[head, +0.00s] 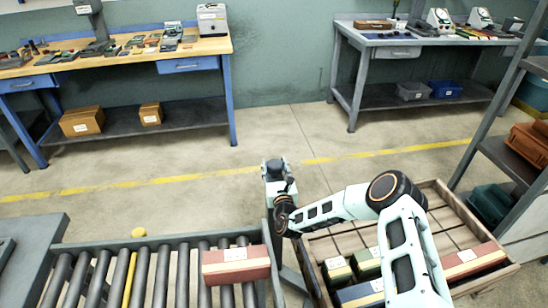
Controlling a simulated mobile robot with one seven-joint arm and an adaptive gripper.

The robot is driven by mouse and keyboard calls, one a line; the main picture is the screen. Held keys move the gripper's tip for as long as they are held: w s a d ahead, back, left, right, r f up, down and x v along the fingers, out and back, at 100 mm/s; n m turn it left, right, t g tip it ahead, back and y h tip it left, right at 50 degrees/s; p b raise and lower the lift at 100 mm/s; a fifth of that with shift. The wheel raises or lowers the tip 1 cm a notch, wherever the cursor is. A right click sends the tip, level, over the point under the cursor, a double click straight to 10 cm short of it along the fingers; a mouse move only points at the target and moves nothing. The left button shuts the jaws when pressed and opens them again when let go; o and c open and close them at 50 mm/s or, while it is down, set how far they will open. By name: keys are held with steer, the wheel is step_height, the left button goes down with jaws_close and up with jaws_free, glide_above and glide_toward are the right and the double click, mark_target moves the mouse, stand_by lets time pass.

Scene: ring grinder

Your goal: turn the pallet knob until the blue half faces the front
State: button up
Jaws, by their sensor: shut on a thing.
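The pallet knob does not show clearly, and I see no blue half of it. The wooden pallet crate (440,189) stands at the lower right, partly behind my arm. My arm reaches left across it. My gripper (277,186) is at the arm's far end, between the crate and the roller conveyor, small and partly hidden by my wrist. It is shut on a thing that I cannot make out. Its fingertips are not clear.
A red box (236,264) lies on the roller conveyor (120,278). A yellow round thing (138,232) is at the conveyor's far edge. More boxes lie in the crate. A shelf rack (508,158) stands at right. Two workbenches stand behind; the floor between is clear.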

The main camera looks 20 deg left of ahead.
mark_target(274, 163)
steer(key=shift+s+f+m+t+h+p, duration=0.15)
steer(key=shift+s+m+t+h+p, duration=0.2)
steer(key=shift+h+p, duration=0.3)
steer(key=shift+f, duration=0.25)
steer(key=o, duration=1.2)
steer(key=shift+d, duration=0.1)
steer(key=shift+w+r, duration=0.1)
steer(key=shift+r, duration=0.2)
steer(key=shift+r, duration=0.3)
step_height(274, 163, up, 9)
steer(key=shift+r, duration=0.1)
